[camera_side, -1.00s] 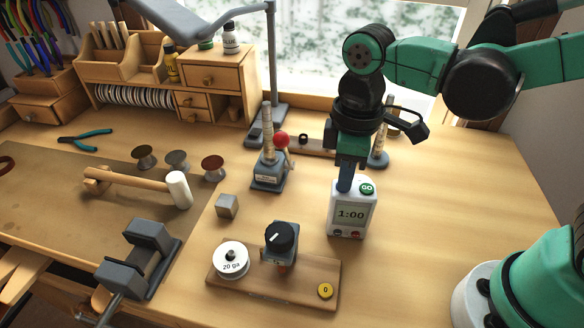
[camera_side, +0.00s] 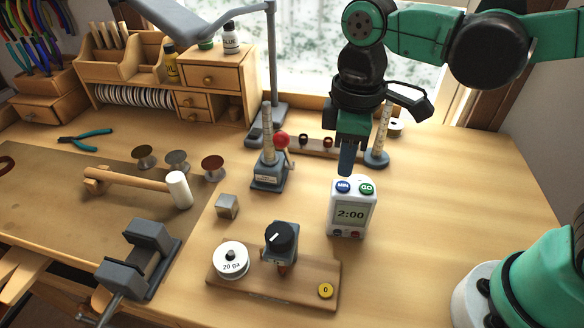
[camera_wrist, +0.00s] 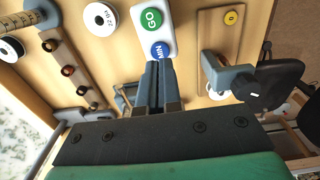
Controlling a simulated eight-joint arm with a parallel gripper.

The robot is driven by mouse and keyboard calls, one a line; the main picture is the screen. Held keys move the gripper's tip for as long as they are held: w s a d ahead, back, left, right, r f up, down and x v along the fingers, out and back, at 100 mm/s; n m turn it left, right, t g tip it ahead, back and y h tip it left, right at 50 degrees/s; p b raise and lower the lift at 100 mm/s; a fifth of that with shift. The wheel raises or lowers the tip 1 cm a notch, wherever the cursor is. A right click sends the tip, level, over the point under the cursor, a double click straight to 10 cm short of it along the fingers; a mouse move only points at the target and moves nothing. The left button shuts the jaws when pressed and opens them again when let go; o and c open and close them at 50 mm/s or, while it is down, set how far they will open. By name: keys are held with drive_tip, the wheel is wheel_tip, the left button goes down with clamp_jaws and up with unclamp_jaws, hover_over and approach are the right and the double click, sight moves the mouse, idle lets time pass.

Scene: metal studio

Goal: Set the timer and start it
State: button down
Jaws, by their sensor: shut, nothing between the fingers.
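The white timer (camera_side: 350,222) stands upright on the bench, and its display reads 2:00. On its top are a blue MIN button (camera_side: 343,187) and a green GO button (camera_side: 367,188). My gripper (camera_side: 346,172) is shut and empty, its tips just above the MIN button and apart from it in the side view. In the wrist view, the shut fingers (camera_wrist: 158,66) point at the blue MIN button (camera_wrist: 160,50), with the green GO button (camera_wrist: 151,20) beyond it.
A wooden board (camera_side: 312,290) with a dial, a white 20 ga spool and a yellow button lies in front-left of the timer. A ring mandrel stand (camera_side: 268,172) with a red ball is to the left. The bench right of the timer is clear.

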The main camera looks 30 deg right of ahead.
wheel_tip(320, 180, up, 5)
drive_tip(key=shift+f, duration=0.1)
idle(0.3)
idle(0.4)
wheel_tip(320, 180, up, 7)
hover_over(366, 189)
drive_tip(key=shift+f, duration=0.1)
wheel_tip(366, 189, down, 14)
drive_tip(key=shift+f, duration=0.1)
idle(0.8)
